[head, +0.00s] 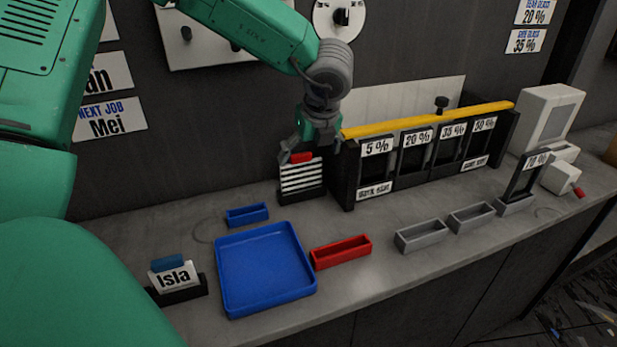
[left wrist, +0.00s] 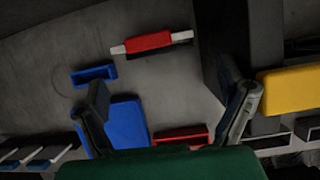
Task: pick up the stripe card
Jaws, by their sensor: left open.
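The stripe card (head: 301,177) stands upright in a dark holder against the back of the counter, left of the rack. It has black and white stripes and a red grip on top. In the left wrist view its red grip (left wrist: 150,41) and white top edge show from above. My left gripper (head: 308,140) is open right above the card in the head view, its fingers near the red grip. In the left wrist view the open fingers (left wrist: 164,88) show nothing held, and the red grip lies above the space between them. My right gripper is not in view.
A black rack with a yellow top bar (head: 428,120) stands close on the right. A blue tray (head: 264,270), small blue bin (head: 247,214) and red bin (head: 341,252) are in front. An Isla card (head: 174,274) stands at left. Grey bins (head: 421,236) are at right.

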